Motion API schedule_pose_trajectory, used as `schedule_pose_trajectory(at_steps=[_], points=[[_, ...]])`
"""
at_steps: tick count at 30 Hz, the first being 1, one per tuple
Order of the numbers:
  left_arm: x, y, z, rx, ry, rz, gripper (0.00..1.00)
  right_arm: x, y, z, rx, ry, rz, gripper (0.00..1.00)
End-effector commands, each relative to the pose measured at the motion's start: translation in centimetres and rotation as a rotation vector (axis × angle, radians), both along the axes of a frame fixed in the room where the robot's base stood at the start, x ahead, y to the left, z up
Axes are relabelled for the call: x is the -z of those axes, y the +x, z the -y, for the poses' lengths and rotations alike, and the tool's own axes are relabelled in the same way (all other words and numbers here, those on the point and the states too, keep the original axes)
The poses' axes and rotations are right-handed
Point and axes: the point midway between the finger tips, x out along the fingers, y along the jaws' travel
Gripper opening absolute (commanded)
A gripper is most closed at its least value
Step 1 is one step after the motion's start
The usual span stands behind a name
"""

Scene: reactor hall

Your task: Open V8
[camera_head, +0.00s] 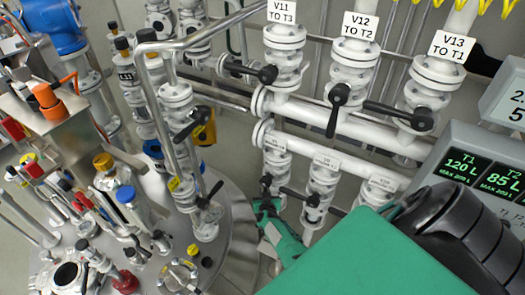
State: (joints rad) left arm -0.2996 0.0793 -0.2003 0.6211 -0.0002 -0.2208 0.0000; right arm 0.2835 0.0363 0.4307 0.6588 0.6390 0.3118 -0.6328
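A lower row of white valves with black levers stands below the labelled upper row. Its labels are too small to read surely, so I cannot confirm which valve is V8. The left valve of that row (275,162) has its lever largely hidden by or close to my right gripper (265,200). The middle valve (323,180) has a black lever pointing left. The right valve (376,193) is partly hidden by my green arm. My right gripper is beside the left valve's lower part. Its fingers are small and dark, and their opening is unclear. My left gripper is out of view.
Above are valves V11 (285,50), V12 (352,75) and V13 (430,85) with black levers and white pipes. A steel vessel (225,255) with fittings fills the left. A monitor (490,165) showing tank volumes stands at the right.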

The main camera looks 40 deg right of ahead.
Motion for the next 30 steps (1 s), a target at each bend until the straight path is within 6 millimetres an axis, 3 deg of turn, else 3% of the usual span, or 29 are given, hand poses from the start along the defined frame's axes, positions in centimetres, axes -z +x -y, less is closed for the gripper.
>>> schedule_pose_trajectory(at_steps=[14,15,18,30], points=[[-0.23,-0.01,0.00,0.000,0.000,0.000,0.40,0.47,-0.53,0.00,0.001,-0.004,-0.020,0.00],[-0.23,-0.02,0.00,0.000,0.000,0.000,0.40,0.47,-0.53,0.00,0.001,-0.004,-0.020,0.25],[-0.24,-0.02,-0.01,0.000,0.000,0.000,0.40,0.39,-0.47,0.02,0.001,-0.005,-0.019,0.42],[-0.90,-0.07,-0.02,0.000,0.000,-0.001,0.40,-0.28,-0.63,-0.18,0.001,-0.006,-0.014,0.42]])
